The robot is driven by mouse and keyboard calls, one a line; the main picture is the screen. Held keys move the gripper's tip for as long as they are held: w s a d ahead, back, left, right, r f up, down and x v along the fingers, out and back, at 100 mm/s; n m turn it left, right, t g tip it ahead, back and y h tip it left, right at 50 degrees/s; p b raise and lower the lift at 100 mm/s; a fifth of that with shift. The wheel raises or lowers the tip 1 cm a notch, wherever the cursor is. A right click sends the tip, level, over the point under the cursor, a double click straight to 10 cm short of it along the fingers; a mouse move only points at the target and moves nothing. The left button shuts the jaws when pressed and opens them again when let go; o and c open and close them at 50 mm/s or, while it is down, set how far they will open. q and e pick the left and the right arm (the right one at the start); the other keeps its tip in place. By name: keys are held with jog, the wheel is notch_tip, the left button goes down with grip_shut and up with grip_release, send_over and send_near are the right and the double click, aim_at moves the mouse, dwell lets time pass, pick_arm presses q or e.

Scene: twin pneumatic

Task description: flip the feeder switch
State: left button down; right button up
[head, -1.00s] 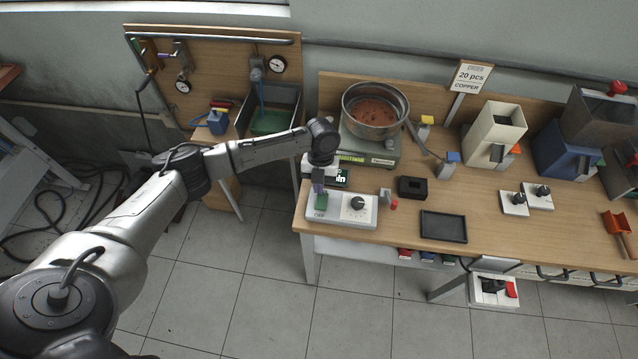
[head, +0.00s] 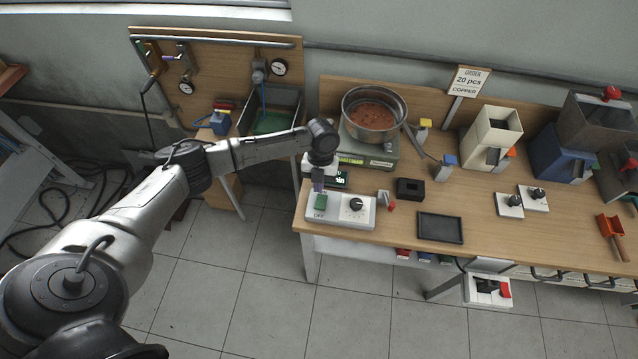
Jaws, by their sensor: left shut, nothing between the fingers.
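The white control box (head: 340,214) sits at the left front corner of the wooden bench. It carries a green rocker switch (head: 321,202) with an "OFF" label below it and a black dial (head: 356,204) to the right. My left gripper (head: 318,188) points down right at the far edge of the green switch. Its fingers are shut with nothing between them. I cannot tell whether the fingertips touch the switch. The metal bowl feeder (head: 374,113) with copper-coloured pieces stands behind the box. My right gripper does not show.
A black tray (head: 440,227), a black block (head: 410,189) and a small red-tipped part (head: 391,206) lie right of the box. A small lit display (head: 343,178) stands just behind it. Hoppers (head: 491,139) stand farther right.

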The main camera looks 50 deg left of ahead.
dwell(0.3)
pick_arm(q)
jog(key=p+v, duration=0.3)
jog(key=v, duration=0.2)
jog(key=shift+s+d+p, duration=0.15)
jog(key=shift+p, duration=0.2)
jog(key=w+a+b+v, duration=0.1)
jog(key=v, duration=0.8)
jog(key=shift+f, duration=0.3)
jog(key=shift+w, duration=0.1)
